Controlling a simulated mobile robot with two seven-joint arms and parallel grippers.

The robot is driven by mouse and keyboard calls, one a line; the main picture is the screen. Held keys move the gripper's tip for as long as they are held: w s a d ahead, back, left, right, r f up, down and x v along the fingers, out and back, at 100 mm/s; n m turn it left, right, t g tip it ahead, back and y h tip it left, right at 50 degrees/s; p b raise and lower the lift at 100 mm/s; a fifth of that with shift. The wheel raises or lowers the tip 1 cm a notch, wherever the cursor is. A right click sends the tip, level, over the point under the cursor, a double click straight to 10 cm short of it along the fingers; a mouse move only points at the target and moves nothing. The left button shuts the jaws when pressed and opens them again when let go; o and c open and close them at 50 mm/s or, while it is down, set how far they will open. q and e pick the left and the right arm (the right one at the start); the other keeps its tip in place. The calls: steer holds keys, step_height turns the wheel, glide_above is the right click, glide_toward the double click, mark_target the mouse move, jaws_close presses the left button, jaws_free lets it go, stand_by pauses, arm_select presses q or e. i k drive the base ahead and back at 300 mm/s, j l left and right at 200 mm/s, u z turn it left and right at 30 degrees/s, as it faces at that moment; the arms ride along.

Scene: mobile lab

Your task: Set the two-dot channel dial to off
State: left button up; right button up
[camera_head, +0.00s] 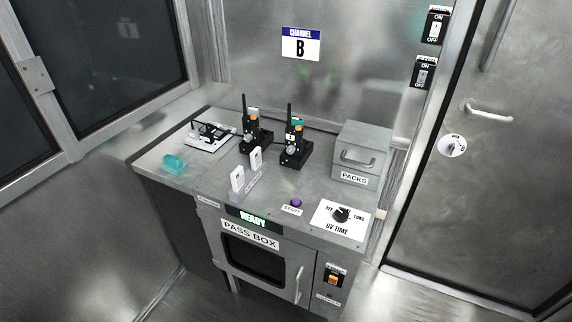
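Two black handheld radios with antennas stand upright in black bases on the steel counter (215,178). The left radio (256,131) and the right radio (296,146) each have an orange part on top and a grey round part low at the front. The right one shows a small white label. Dot marks and dial settings are too small to read, so I cannot tell which radio has two dots. Neither of my grippers shows in the head view.
A UV TIME dial (342,214) and purple START button (296,202) are at the counter's front right. A PACKS drawer box (362,151) stands behind. White cards in a holder (250,182) stand before the radios.

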mark_target(291, 149)
steer(key=k+u, duration=0.1)
steer(key=k, duration=0.25)
steer(key=u, duration=1.85)
steer(key=k+l, duration=0.1)
steer(key=l, duration=1.1)
steer(key=k+l, duration=0.15)
steer(key=l, duration=0.45)
steer(key=k+l, duration=0.1)
steer(key=l, duration=0.5)
steer(key=k+l, duration=0.1)
steer(key=l, duration=1.15)
steer(key=k+l, duration=0.15)
steer(key=l, duration=0.45)
